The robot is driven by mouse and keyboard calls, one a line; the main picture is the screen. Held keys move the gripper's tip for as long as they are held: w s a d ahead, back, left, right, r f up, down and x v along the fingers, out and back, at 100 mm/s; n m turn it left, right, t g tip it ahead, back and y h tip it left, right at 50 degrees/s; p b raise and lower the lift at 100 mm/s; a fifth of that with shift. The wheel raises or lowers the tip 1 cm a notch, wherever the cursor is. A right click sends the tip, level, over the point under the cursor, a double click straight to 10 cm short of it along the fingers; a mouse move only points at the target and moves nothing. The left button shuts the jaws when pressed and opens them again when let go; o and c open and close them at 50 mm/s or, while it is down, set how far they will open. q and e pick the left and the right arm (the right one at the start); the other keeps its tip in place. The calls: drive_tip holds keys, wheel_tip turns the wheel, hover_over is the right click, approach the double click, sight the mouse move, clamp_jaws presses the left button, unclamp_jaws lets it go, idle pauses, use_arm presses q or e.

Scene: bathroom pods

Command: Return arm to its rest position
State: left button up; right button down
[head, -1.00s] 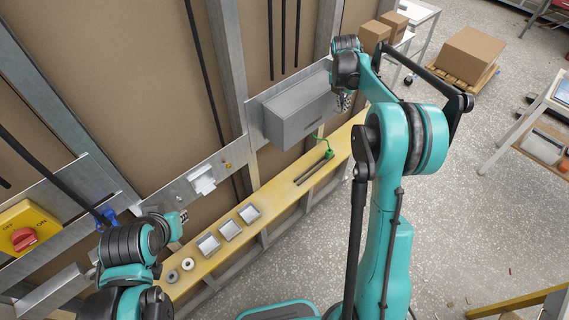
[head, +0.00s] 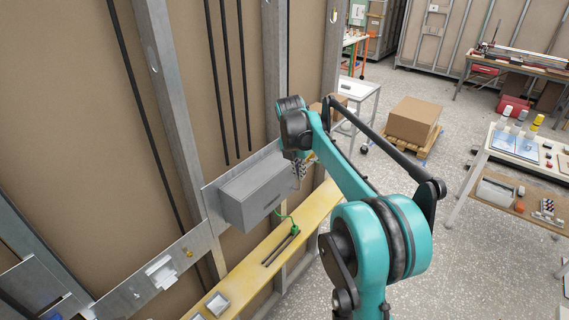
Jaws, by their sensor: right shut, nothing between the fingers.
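My right arm rises from the lower right and bends over toward the wall. My right gripper (head: 303,168) is at the right end of the grey box (head: 252,197) on the wall. It is small in the picture and partly behind my own arm; its fingers look shut with nothing held. The grey box is fixed to a metal plate on the wall, with a green cable connector (head: 292,230) hanging below it. My left arm and left gripper are out of the picture.
A yellow beam (head: 240,270) with a slot and small square trays (head: 217,303) runs below the box. A cardboard box (head: 413,120) sits on a pallet at the back. A table (head: 520,150) with bottles stands at the right. The grey floor between is clear.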

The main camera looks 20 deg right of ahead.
drive_tip(key=s+a+f+m+t+b, duration=0.2)
drive_tip(key=s+a+f+m+b, duration=0.2)
drive_tip(key=s+f+m+b, duration=0.3)
drive_tip(key=s+a+f+m+t+y+b, duration=0.1)
drive_tip(key=s+a+f+m+b, duration=0.4)
drive_tip(key=s+f+m+b, duration=0.3)
drive_tip(key=s+a+f+m+t+y+b, duration=0.1)
drive_tip(key=s+a+f+m+t+b, duration=0.1)
drive_tip(key=s+a+f+m+b, duration=0.2)
drive_tip(key=s+f+m+b, duration=0.3)
drive_tip(key=s+f+m, duration=0.3)
drive_tip(key=s+f, duration=0.3)
drive_tip(key=shift+s+a+f+t+b, duration=0.3)
drive_tip(key=shift+s+a+f, duration=0.05)
drive_tip(key=shift+s+f, duration=0.05)
